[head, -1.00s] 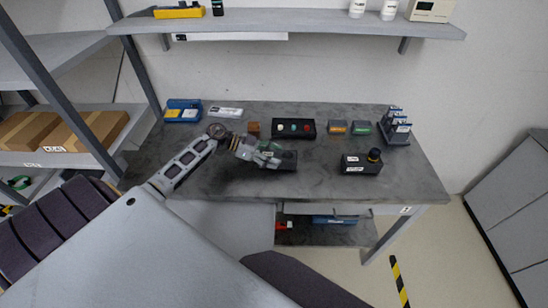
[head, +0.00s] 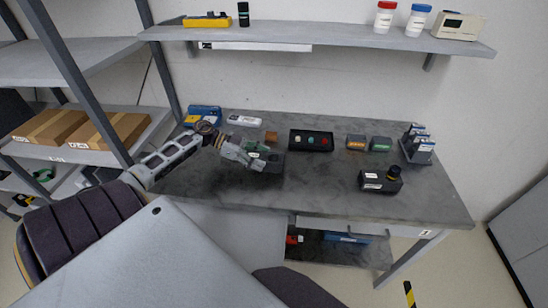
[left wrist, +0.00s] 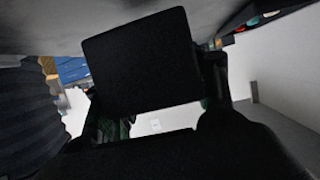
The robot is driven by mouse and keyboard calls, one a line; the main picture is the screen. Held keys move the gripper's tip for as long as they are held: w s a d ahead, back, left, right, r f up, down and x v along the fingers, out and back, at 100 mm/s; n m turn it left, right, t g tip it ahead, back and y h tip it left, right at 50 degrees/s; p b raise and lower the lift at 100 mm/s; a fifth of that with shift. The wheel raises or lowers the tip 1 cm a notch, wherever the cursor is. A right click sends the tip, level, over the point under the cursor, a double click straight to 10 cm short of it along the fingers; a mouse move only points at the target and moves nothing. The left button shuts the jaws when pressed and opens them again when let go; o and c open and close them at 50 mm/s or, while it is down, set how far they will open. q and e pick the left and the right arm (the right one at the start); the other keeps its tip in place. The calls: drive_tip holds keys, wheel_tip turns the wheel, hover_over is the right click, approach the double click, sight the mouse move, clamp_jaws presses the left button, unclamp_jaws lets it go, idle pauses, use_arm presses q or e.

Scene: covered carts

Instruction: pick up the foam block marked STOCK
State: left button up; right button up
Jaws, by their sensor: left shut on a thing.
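My left gripper (head: 257,159) is shut on a dark, nearly black block (head: 273,162) over the left-middle part of the grey workbench (head: 330,190). A small pale mark shows near the fingers, but I cannot read any wording on the block. The block (left wrist: 140,60) also fills the middle of the left wrist view, with dark fingers of the gripper (left wrist: 155,105) around it. Its face there is black and plain. I cannot tell whether its underside touches the bench. My right gripper is out of view.
Behind the block stand a small brown cube (head: 271,137) and a black tray (head: 311,140) with coloured round pieces. An orange-topped box (head: 356,142), a green-topped box (head: 381,144), an upright rack (head: 417,145) and a black box with a knob (head: 380,181) stand to the right.

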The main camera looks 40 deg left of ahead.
use_arm(q)
drive_tip(key=s+a, duration=0.1)
drive_tip(key=a, duration=0.2)
drive_tip(key=s+a, duration=0.1)
drive_tip(key=shift+s+a, duration=0.3)
drive_tip(key=shift+a, duration=0.1)
drive_tip(key=shift+s+a, duration=0.35)
drive_tip(key=shift+a, duration=0.3)
drive_tip(key=shift+r, duration=0.15)
